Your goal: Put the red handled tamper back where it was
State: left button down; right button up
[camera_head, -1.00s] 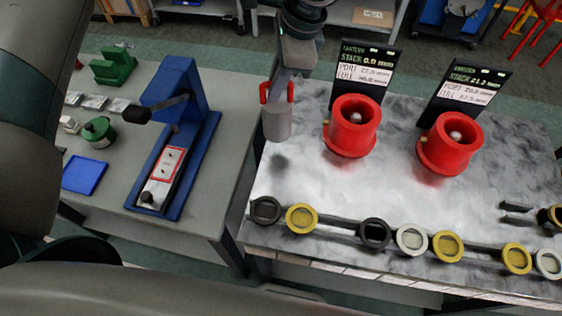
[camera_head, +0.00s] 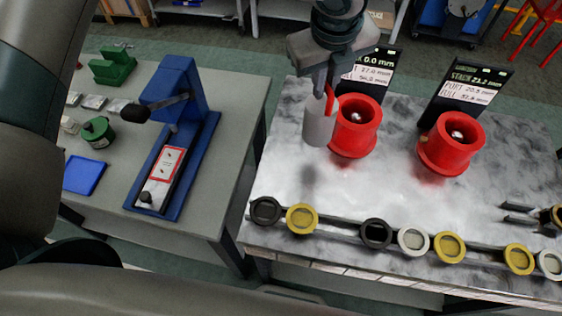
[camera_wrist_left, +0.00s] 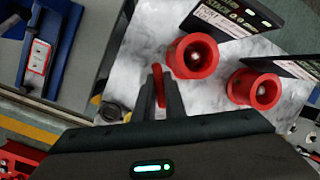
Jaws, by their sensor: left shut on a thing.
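The tamper has a light grey cylinder body and a red handle. In the head view the tamper (camera_head: 319,124) hangs upright above the grey-white marbled table, just left of the left red cup, overlapping its edge in the picture. My left gripper (camera_head: 325,88) is shut on the red handle from above. In the left wrist view the red handle (camera_wrist_left: 158,86) shows between the fingers of my left gripper (camera_wrist_left: 161,80); the grey body is mostly hidden there. A shadow lies on the table below the tamper. My right gripper is not clearly seen.
Two red cups, left (camera_head: 356,128) and right (camera_head: 450,144), stand before sign boards (camera_head: 471,88). A row of black, yellow and pale rings (camera_head: 446,246) lines the front edge. Dark prongs (camera_head: 517,208) lie at right. A blue lever press (camera_head: 180,150) stands on the left table.

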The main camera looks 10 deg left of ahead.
pick_arm(q)
jog(key=d+m, duration=0.1)
jog(key=m, duration=0.1)
jog(key=d+m+h, duration=0.1)
jog(key=m, duration=0.1)
jog(key=s+d+m, duration=0.1)
jog(key=d+m, duration=0.1)
jog(key=shift+r+h, duration=0.4)
jog(key=shift+a, duration=0.15)
jog(key=s+a+f+p, duration=0.2)
jog(key=a+f, duration=0.5)
jog(key=a, duration=0.4)
jog(key=shift+a+p, duration=0.15)
jog(key=shift+p, duration=0.35)
jog(key=shift+f+g, duration=0.1)
jog(key=shift+g, duration=0.2)
notch_tip(320, 180, down, 4)
jog(key=shift+r+p, duration=0.1)
jog(key=shift+p, duration=0.5)
